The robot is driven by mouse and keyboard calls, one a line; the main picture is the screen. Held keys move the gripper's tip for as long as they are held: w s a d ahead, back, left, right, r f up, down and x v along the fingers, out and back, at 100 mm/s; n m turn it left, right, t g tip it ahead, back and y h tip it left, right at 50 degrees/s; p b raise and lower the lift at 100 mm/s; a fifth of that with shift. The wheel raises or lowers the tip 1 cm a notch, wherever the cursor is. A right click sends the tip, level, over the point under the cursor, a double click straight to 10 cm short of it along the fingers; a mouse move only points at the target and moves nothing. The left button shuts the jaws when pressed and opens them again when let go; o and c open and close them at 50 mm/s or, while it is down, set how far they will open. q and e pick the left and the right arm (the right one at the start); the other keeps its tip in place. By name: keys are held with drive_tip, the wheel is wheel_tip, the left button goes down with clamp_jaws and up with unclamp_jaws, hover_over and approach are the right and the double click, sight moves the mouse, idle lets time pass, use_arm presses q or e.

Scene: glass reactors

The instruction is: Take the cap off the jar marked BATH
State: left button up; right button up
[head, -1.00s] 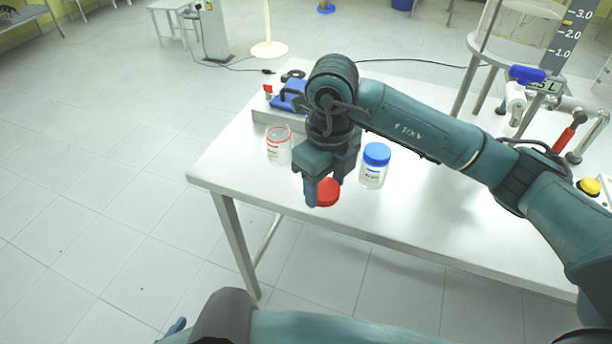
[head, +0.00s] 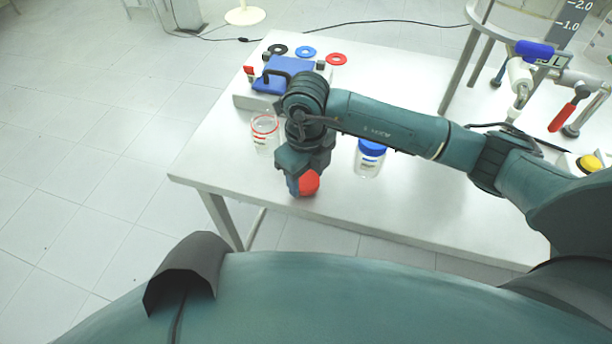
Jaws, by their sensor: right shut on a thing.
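My right gripper (head: 303,188) points down near the table's front edge, shut on a red cap (head: 310,182). The gripper hides part of the cap, and I cannot tell whether the cap touches the table. A clear jar (head: 265,139) with a red ring around its top stands uncapped, left of and behind the gripper. A second clear jar (head: 368,165) with a blue cap (head: 371,147) stands upright to the right, partly behind my right arm. The jar labels are too small to read. My left gripper is not in view.
A blue device (head: 286,72) stands behind the open jar on the white table (head: 420,215). Black, blue and red rings (head: 337,59) lie at the back. A red-handled clamp (head: 562,117) and a yellow button (head: 588,163) are at right. The front right tabletop is clear.

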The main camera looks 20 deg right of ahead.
drive_tip(key=shift+f, duration=0.9)
drive_tip(key=o, duration=0.9)
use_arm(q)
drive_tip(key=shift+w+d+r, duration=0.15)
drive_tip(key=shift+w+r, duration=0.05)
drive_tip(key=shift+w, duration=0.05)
